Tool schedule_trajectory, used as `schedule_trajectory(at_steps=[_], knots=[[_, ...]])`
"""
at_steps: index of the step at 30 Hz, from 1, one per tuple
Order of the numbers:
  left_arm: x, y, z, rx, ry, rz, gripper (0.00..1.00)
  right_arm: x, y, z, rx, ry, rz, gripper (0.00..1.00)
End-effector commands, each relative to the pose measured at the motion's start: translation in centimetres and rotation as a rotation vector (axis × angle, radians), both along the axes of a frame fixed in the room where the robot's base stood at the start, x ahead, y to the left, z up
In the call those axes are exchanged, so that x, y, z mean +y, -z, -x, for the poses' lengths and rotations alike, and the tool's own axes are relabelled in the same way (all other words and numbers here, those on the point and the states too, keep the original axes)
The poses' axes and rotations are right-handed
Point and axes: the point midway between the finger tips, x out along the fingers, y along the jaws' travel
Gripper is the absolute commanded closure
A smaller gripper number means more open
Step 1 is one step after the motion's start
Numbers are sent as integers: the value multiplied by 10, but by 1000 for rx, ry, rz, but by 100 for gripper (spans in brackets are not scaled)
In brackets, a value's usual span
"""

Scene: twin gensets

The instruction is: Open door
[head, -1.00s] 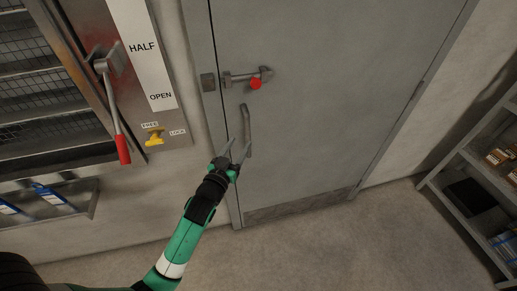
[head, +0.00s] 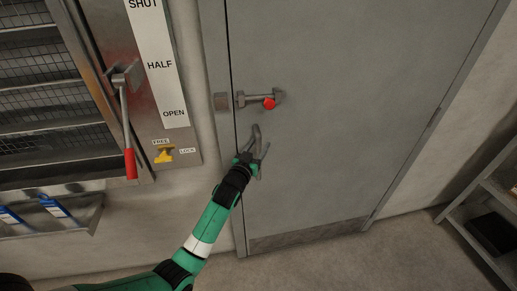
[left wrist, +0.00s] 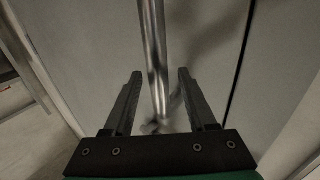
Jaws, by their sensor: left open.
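The grey door (head: 340,130) stands in the wall and looks closed. A bolt latch (head: 258,99) with a red knob (head: 269,104) sits on its left side. Below the latch is the vertical metal pull handle (head: 255,137), partly hidden by my left gripper (head: 258,150). In the left wrist view the handle (left wrist: 154,50) runs down between the two fingers of the left gripper (left wrist: 158,92). The fingers are open, with a gap on both sides of the bar. My right gripper is not in view.
Left of the door is a louvre panel with a red-handled lever (head: 129,160) and a yellow knob (head: 164,154). A tray with blue items (head: 54,206) is below it. A shelf (head: 485,210) stands at the right. The floor before the door is clear.

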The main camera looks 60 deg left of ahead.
Motion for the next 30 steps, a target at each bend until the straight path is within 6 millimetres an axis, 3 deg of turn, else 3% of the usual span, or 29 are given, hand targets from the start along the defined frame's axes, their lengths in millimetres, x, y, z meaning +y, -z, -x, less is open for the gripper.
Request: schedule_trajectory(at_steps=[7,15,17,30], knots=[[1,0,-1,1,0,1,43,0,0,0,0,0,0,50],[1,0,-1,1,0,1,92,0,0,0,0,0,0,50],[1,0,-1,1,0,1,100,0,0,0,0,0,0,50],[1,0,-1,0,0,0,100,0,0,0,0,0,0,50]])
